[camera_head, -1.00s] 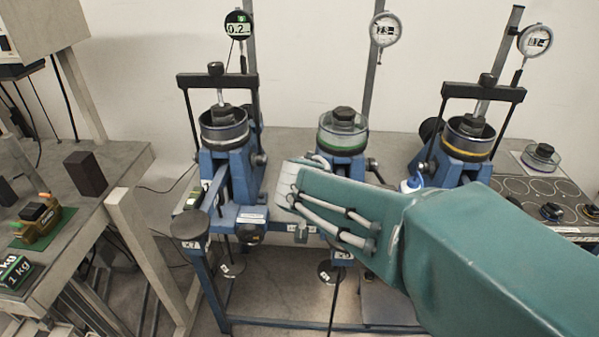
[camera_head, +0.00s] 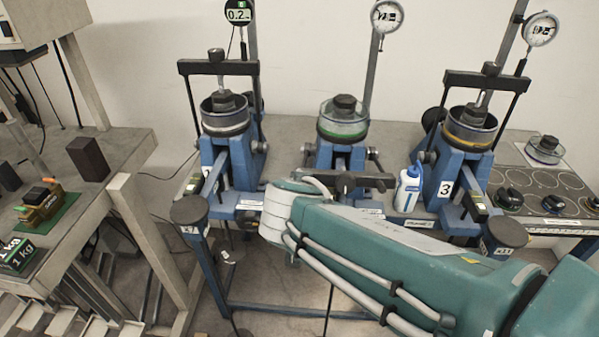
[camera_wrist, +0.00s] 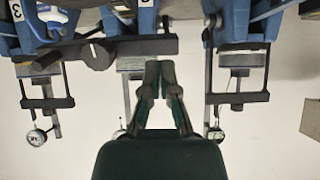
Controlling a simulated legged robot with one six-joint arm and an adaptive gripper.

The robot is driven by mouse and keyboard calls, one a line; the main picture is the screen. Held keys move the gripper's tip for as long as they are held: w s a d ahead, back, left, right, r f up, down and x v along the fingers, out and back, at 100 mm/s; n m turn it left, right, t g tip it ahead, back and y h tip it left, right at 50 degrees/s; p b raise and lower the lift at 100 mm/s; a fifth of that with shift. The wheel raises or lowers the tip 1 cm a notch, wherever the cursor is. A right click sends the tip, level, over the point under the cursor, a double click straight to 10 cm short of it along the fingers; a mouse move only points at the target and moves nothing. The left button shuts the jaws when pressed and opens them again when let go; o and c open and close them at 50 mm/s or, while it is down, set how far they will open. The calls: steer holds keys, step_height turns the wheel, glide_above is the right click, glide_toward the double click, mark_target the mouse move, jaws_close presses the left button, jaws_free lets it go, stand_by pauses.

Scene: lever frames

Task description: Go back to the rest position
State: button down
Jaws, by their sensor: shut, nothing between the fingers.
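My gripper (camera_wrist: 159,68) shows in the wrist view with its two fingertips together and nothing between them. Behind the fingers in that view are the blue lever frames, which appear upside down. In the head view my green arm crosses the lower right, and the gripper itself cannot be seen there. Three blue lever frames stand on the bench: the left one (camera_head: 244,163), the middle one (camera_head: 325,158) and the right one (camera_head: 460,160). I see no contact between my gripper and any of them, though depth is hard to judge in the wrist view.
A white bottle (camera_head: 408,190) stands between the middle and right frames. Dial gauges, including the middle one (camera_head: 387,17), rise on posts behind. A side table at the left holds a dark block (camera_head: 88,159) and weights (camera_head: 18,256). Several round weights (camera_head: 509,199) sit at the right.

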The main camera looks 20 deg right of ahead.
steer(key=s+f+n+g+y, duration=0.1)
steer(key=s+n+g+y, duration=0.3)
steer(key=s, duration=0.9)
steer(key=shift+d+f+n, duration=0.25)
steer(key=shift+d+n, duration=0.05)
steer(key=shift+d, duration=0.1)
